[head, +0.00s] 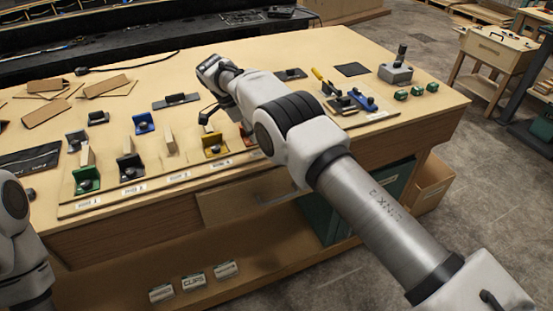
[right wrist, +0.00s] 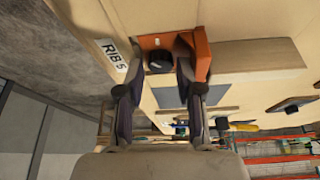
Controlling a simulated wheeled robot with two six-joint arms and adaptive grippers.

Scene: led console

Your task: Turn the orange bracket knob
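The orange bracket (right wrist: 202,55) is at the top of the right wrist view, with its round black knob (right wrist: 159,61) beside its upright wall. I cannot tell whether either finger touches the knob or the bracket. In the head view, my right arm hides most of the orange bracket (head: 246,139). My left arm shows at the lower left, but its gripper is out of view.
Green (head: 87,185), black (head: 130,172), yellow (head: 213,150) and blue (head: 143,122) brackets stand on the table left of my right arm. A grey block with an upright handle (head: 396,72) and several small green items (head: 417,89) stand at the right.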

